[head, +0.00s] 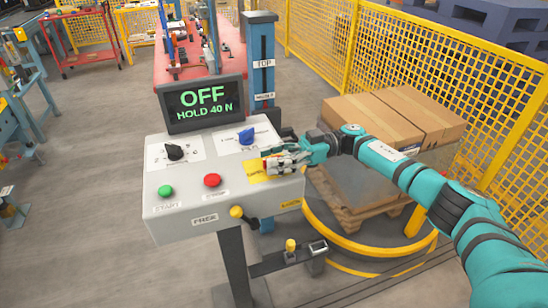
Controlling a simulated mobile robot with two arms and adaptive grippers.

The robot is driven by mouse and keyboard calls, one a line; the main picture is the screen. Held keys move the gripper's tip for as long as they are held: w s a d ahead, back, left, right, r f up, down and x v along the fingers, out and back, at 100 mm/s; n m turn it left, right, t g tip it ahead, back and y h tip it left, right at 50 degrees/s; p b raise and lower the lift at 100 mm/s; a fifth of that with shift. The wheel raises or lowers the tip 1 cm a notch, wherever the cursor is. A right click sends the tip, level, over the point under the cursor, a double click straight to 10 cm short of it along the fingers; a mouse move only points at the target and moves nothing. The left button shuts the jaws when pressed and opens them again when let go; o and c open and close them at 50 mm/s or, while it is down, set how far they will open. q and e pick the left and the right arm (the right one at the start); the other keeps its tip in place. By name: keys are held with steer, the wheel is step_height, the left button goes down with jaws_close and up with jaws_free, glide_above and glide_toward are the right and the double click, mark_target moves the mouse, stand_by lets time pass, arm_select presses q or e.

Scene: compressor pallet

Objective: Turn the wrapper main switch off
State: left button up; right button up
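The wrapper's grey control console (225,200) stands in the middle of the head view. Its screen (203,103) reads "OFF" and "HOLD 40 N". A yellow plate (253,173) lies on the right part of the panel, with my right gripper (272,162) low over it. The gripper hides most of what is mounted there, so I cannot make out the main switch or its handle position. The fingers are at the panel, but whether they grip something is unclear. My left gripper is not in view.
The panel also has a black knob (174,152), a blue knob (246,136), a green button (166,191) and a red button (212,180). A yellow-tipped lever (238,212) is at the front. Cartons (400,115) and yellow fencing (400,55) stand to the right.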

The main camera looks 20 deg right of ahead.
steer(key=shift+d, duration=0.15)
steer(key=d, duration=1.1)
steer(key=shift+w+d, duration=0.3)
steer(key=shift+d, duration=0.05)
